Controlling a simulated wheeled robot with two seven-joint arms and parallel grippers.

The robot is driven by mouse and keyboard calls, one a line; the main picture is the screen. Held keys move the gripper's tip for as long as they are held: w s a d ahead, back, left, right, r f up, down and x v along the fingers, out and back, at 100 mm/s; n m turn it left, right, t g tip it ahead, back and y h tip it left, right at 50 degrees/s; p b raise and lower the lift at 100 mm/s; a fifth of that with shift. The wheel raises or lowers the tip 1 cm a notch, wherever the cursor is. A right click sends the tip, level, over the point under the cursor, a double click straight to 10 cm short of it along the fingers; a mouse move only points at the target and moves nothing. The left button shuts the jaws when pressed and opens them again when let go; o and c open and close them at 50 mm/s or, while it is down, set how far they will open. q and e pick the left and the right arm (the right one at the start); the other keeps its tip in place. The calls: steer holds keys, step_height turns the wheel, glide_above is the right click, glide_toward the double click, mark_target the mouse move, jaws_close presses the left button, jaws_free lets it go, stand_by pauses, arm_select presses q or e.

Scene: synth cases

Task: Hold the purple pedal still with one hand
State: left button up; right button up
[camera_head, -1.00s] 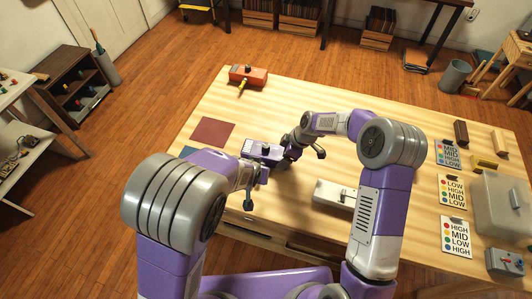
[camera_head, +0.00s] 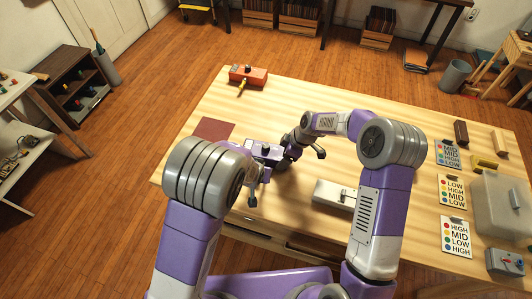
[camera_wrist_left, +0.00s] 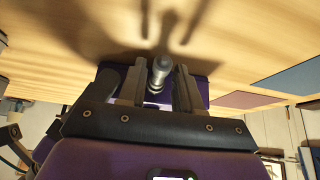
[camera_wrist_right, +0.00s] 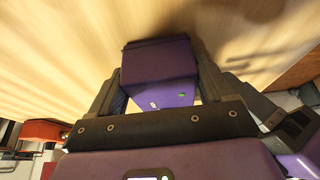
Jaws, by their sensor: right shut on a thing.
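The purple pedal (camera_head: 261,147) stands on the wooden table, left of the middle. My right gripper (camera_head: 284,159) is shut on it from the right. In the right wrist view the pedal's purple body (camera_wrist_right: 158,66) sits between the two fingers. My left gripper (camera_head: 262,173) is at the pedal's near side. In the left wrist view its fingers stand open on either side of a silver knob or post (camera_wrist_left: 160,74), with narrow gaps, and the purple body (camera_wrist_left: 203,91) shows behind. The arms hide part of the pedal in the head view.
An orange pedal (camera_head: 248,75) stands at the far left of the table. A maroon mat (camera_head: 214,129) lies left of the purple pedal. A white box (camera_head: 333,194) lies to the right. Label cards (camera_head: 453,190), a translucent bin (camera_head: 503,205) and a grey switch box (camera_head: 504,262) line the right side.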

arm_select(q)
jaws_close()
steer(key=shift+s, duration=0.15)
steer(key=shift+s+a, duration=0.3)
steer(key=shift+s, duration=0.55)
steer(key=shift+s+a, duration=0.3)
steer(key=shift+s, duration=0.5)
steer(key=shift+s+a, duration=0.1)
steer(key=shift+s, duration=0.05)
